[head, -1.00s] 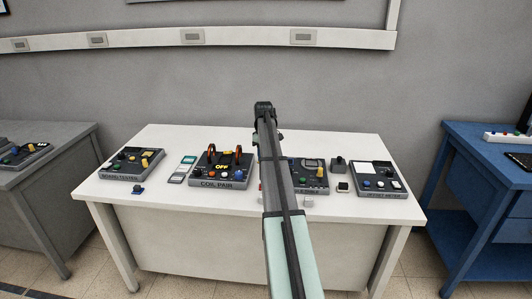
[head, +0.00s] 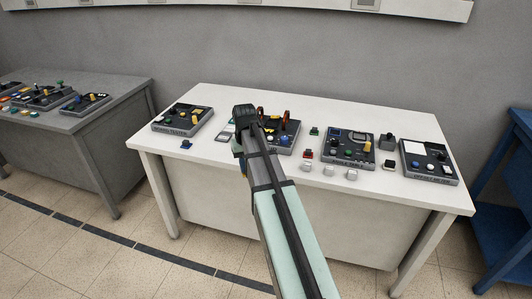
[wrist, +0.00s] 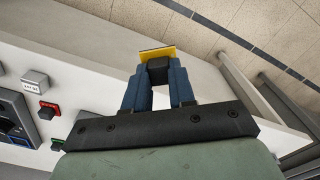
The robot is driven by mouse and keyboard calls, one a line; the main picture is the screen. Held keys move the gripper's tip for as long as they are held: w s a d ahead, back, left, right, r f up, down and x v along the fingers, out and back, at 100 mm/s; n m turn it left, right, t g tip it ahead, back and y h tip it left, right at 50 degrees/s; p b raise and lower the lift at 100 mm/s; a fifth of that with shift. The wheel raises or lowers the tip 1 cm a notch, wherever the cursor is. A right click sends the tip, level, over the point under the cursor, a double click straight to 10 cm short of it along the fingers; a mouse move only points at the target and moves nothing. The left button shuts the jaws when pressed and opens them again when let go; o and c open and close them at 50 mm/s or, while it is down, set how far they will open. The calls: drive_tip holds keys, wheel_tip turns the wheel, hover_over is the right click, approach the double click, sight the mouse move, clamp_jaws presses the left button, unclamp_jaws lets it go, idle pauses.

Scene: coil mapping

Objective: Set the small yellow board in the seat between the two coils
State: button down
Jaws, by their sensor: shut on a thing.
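The small yellow board (wrist: 157,53) is held in my gripper (wrist: 158,74), whose blue fingers are shut on it in the wrist view. Dark fingertip pads cover its near side. In the head view the board cannot be made out. My arm hides the left and front of that unit, and the seat between the coils is not clearly visible. My gripper is in front of the unit, apart from the coils.
A tester unit (head: 183,120) stands left on the white table (head: 345,205), with a small blue piece (head: 186,145) before it. Other units (head: 347,150) and (head: 430,162) stand right. Small switch blocks (head: 328,170) lie along the front. A grey table (head: 100,130) is at left.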

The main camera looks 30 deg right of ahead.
drive_tip(key=a, duration=0.6)
drive_tip(key=w+d+r+n, duration=0.2)
drive_tip(key=w+d+n, duration=0.3)
drive_tip(key=w+d, duration=0.9)
drive_tip(key=w+d+r+n, duration=0.3)
drive_tip(key=w+d+n, duration=0.3)
drive_tip(key=w+d, duration=0.7)
drive_tip(key=d, duration=0.5)
drive_tip(key=shift+w+r, duration=0.15)
drive_tip(key=shift+w, duration=0.25)
drive_tip(key=shift+a+f, duration=0.1)
drive_tip(key=shift+f, duration=2.65)
drive_tip(key=shift+f, duration=0.5)
